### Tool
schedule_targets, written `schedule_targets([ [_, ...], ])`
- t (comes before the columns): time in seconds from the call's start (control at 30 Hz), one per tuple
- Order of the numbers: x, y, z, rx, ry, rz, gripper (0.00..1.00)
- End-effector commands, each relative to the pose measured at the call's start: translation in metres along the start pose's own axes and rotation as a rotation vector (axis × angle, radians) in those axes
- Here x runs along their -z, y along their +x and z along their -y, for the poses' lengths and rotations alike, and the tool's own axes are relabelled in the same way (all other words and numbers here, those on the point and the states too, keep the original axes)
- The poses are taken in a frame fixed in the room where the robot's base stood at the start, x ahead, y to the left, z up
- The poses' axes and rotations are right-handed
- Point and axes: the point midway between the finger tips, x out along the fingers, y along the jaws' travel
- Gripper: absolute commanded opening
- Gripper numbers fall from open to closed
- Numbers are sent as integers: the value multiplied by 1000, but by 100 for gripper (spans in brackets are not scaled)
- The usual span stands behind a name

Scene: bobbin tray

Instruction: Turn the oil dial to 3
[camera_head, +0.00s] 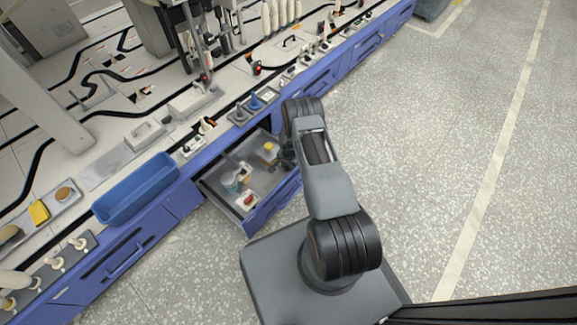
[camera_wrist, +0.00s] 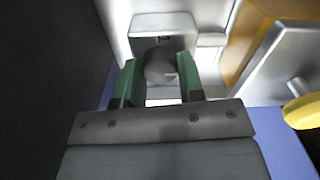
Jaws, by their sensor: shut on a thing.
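In the wrist view a rounded grey knob (camera_wrist: 159,66), apparently the oil dial, sits in front of a pale block-like housing. My gripper (camera_wrist: 160,78) has its two green fingers on either side of the knob, shut on it. No numbers or pointer can be read, so the dial's setting cannot be told. In the head view my gripper (camera_head: 283,158) is low at the right inner side of an open drawer (camera_head: 222,203). The dial cannot be made out there, behind my arm.
The drawer holds a yellow-topped thing (camera_head: 269,149), pale cups (camera_head: 230,182) and a red thing (camera_head: 248,200). A blue bin (camera_head: 137,189) stands on the bench edge to the left. In the wrist view a yellow rounded thing (camera_wrist: 303,111) is close on the right. The floor at right is clear.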

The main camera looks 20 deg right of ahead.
Motion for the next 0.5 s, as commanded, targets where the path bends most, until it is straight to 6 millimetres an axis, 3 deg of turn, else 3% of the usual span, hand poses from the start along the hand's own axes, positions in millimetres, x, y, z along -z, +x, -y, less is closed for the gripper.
schedule_targets([
  [0.5, 0, 2, 0, 0, 427, 1, 12],
])
